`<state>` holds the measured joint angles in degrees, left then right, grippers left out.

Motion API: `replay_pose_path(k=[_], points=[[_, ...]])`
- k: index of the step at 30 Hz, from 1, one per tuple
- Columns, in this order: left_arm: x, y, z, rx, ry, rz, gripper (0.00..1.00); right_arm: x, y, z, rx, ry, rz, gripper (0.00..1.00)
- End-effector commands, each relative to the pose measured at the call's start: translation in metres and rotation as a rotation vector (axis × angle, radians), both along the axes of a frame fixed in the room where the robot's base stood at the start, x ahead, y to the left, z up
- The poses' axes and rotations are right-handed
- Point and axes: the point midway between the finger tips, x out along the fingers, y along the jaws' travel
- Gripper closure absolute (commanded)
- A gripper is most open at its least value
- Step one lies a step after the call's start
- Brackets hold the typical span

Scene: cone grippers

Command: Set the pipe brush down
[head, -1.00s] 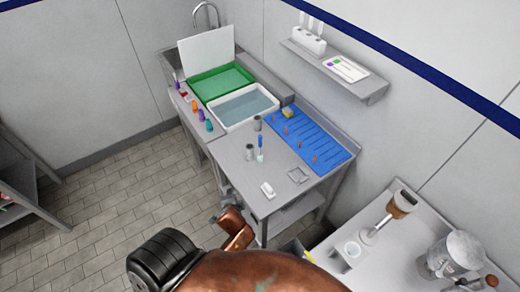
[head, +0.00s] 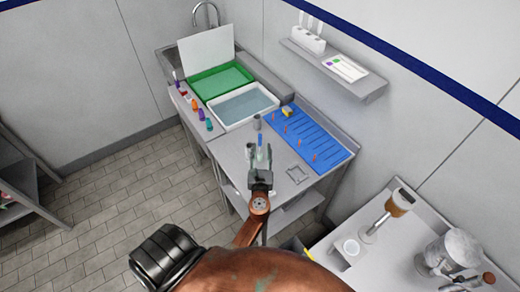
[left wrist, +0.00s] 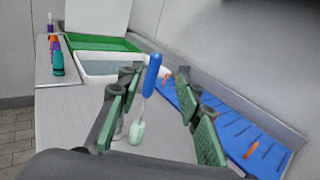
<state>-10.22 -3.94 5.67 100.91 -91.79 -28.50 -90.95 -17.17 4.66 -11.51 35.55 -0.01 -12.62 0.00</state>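The pipe brush has a blue handle (head: 261,141) and pale green-white bristles (left wrist: 137,131). It stands roughly upright, bristles down, over the grey work table (head: 228,150). In the left wrist view its blue handle (left wrist: 152,75) leans slightly right. My left gripper (head: 261,165) is open, reaching over the table's front part. In the left wrist view its two green-padded fingers (left wrist: 160,130) are wide apart, one on each side of the brush, with gaps visible. In the head view the gripper hides the brush's lower part. My right gripper is in neither view.
A blue ribbed mat (head: 310,143) with orange pegs lies right of the brush. Behind are a white water basin (head: 240,121) and a green tray (head: 222,82). Colored bottles (head: 201,114) line the left edge. Grey cylinders (head: 257,122) stand close to the brush.

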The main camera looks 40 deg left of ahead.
Motion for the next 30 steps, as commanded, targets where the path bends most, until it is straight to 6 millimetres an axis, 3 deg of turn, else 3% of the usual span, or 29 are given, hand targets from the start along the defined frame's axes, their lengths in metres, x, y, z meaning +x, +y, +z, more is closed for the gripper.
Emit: replay_pose_path(k=[16, 26, 30], points=[[0.048, 0.046, -0.004, 0.002, -0.001, 0.000, 0.67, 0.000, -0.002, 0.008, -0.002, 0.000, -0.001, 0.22], [0.052, 0.050, -0.005, 0.000, -0.001, 0.000, 0.68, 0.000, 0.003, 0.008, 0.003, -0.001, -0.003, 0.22], [0.052, 0.050, -0.005, 0.000, -0.001, 0.001, 0.78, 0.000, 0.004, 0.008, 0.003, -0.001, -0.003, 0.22]])
